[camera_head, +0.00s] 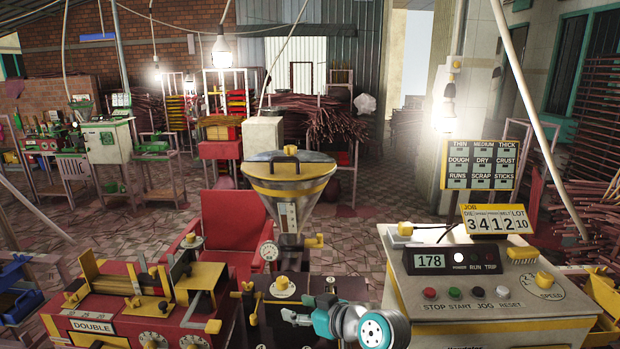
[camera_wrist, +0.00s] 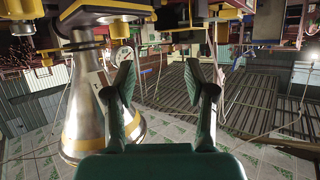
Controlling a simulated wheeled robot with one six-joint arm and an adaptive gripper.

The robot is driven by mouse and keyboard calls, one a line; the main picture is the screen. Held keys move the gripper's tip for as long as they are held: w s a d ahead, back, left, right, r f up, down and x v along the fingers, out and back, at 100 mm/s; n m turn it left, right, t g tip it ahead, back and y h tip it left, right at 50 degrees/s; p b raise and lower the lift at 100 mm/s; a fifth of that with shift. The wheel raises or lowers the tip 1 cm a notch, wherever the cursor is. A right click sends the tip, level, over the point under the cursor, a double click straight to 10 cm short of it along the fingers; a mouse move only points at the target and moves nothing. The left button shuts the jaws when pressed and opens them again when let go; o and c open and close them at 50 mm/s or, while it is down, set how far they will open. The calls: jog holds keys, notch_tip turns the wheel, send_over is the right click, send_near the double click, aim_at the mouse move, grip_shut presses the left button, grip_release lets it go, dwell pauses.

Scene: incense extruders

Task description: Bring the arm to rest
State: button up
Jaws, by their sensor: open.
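My gripper (camera_wrist: 160,78) is open in the wrist view, its two dark green fingers spread with nothing between them. In the head view my arm's teal and grey end shows at the bottom middle, in front of the black machine top (camera_head: 340,288); whether a fingertip touches anything there is not clear. The steel hopper (camera_head: 289,185) with a yellow rim and lid stands upright behind it. In the wrist view the hopper (camera_wrist: 82,105) appears upside down, left of the fingers.
A red machine marked DOUBLE (camera_head: 92,327) stands at left. A control console (camera_head: 485,290) reading 178 stands at right, with a yellow job card (camera_head: 495,220) and a label board (camera_head: 482,165) behind. A red chair (camera_head: 235,220) stands behind the machines. Tiled floor (camera_head: 370,235) lies open beyond.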

jog(key=s+d+f+m+t+h, duration=0.2)
jog(key=s+d+f+m+h, duration=0.15)
jog(key=s+d+f, duration=0.6)
jog(key=s+d+f+m+t+h, duration=0.2)
jog(key=s+d+f+m+h, duration=0.15)
jog(key=s+f, duration=0.95)
jog(key=s+d+r+m+h, duration=0.1)
jog(key=s+d, duration=0.2)
jog(key=s, duration=0.6)
jog(key=s+d+r+m+h, duration=0.1)
jog(key=s+d, duration=0.2)
jog(key=s, duration=0.6)
jog(key=s+d+r, duration=0.1)
jog(key=s+r, duration=0.3)
jog(key=s, duration=0.3)
jog(key=s+r+t+h, duration=0.1)
jog(key=s+r, duration=0.4)
jog(key=s, duration=0.2)
jog(key=shift+s+d+r+t, duration=0.2)
jog(key=shift+s+d+t, duration=0.05)
jog(key=shift+d+t, duration=0.1)
